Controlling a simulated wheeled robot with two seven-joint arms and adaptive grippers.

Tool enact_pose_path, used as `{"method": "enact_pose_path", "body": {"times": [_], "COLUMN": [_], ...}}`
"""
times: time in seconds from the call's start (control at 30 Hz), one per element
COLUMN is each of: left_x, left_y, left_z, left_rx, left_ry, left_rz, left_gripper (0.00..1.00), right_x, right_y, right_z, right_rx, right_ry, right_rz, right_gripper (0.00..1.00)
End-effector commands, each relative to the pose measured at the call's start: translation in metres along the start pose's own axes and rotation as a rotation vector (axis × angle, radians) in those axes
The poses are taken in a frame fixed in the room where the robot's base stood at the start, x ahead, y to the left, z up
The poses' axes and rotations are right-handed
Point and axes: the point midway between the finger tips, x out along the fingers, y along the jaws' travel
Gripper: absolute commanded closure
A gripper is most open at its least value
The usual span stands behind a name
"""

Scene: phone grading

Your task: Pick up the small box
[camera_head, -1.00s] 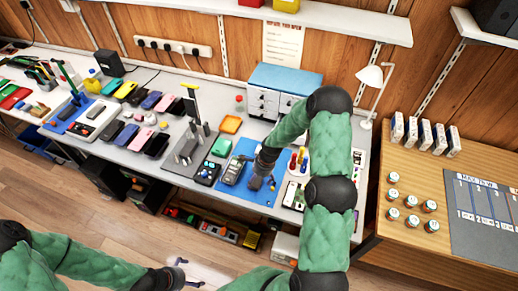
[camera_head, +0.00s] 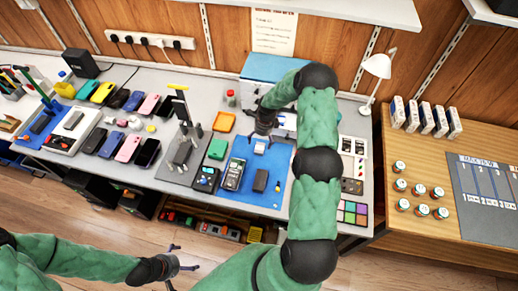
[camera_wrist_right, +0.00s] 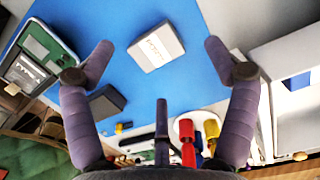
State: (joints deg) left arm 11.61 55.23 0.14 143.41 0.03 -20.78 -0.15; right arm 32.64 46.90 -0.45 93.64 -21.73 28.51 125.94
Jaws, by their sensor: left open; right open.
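A small white box (camera_head: 260,147) with print on top lies on the blue mat (camera_head: 237,152). The white box also shows in the right wrist view (camera_wrist_right: 157,47), between and beyond the fingertips. A dark grey block (camera_head: 260,181) lies nearer on the mat and shows in the right wrist view (camera_wrist_right: 105,103). My right gripper (camera_head: 264,130) is over the back of the mat, next to the white box. In the wrist view my right gripper (camera_wrist_right: 159,53) is open and empty. My left gripper (camera_head: 183,266) is open, low in front of the bench, far from the boxes.
A meter-like device (camera_head: 233,174) and a green item (camera_head: 217,149) are left of the white box. A blue-topped drawer cabinet (camera_head: 262,68) stands behind. Several phones line the bench's left. Red and yellow screwdriver-like tools (camera_wrist_right: 188,150) stand near the gripper in the wrist view.

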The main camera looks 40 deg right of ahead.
Motion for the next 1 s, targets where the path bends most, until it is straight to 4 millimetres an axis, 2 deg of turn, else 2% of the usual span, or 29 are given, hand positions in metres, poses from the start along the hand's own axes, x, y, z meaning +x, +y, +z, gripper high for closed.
{"method": "enact_pose_path", "body": {"times": [0.17,0.3,0.5,0.8,1.0], "left_x": [0.001,0.002,0.003,0.003,0.003], "left_y": [0.000,-0.001,-0.001,-0.001,-0.001], "left_z": [0.000,0.000,0.000,0.000,0.000], "left_rx": [0.000,0.000,0.000,0.000,0.000], "left_ry": [0.000,0.000,0.000,0.000,0.000], "left_rz": [0.000,0.000,0.000,0.000,0.000], "left_gripper": [0.00,0.00,0.00,0.00,0.00], "right_x": [0.011,0.032,0.052,0.054,0.054], "right_y": [0.002,0.008,0.007,0.007,0.007], "right_z": [-0.001,-0.004,-0.003,-0.003,-0.003], "right_rx": [0.001,-0.002,0.000,-0.001,-0.001], "right_ry": [0.000,0.001,0.000,-0.001,-0.001], "right_rz": [0.001,0.004,0.000,-0.001,-0.001], "right_gripper": [0.13,0.13,0.13,0.13,0.70]}}
